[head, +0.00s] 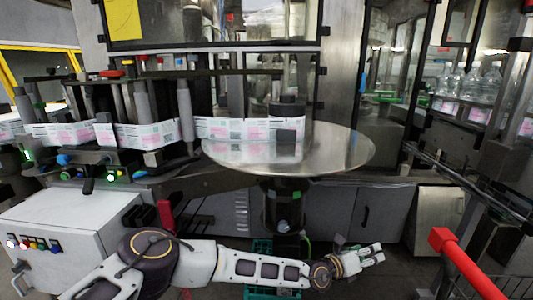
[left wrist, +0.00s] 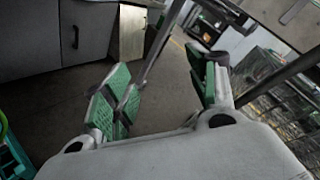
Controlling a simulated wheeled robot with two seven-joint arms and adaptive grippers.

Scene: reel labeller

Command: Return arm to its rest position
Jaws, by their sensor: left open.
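My left arm reaches across the bottom of the head view from the left. My left gripper (head: 372,254) is at its right end, low in front of the machine's cabinets and below the round steel table. In the left wrist view my left gripper (left wrist: 165,92) shows its green-padded fingers spread wide apart. Nothing is between them; the floor and a metal post show behind. My right gripper is not in either view.
The round steel table (head: 340,155) stands above and behind the gripper. A label strip (head: 150,134) runs left of it. A white control box (head: 70,222) stands at left. A red-ended rail (head: 455,250) is at right. A green crate (head: 262,290) is low, behind the arm.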

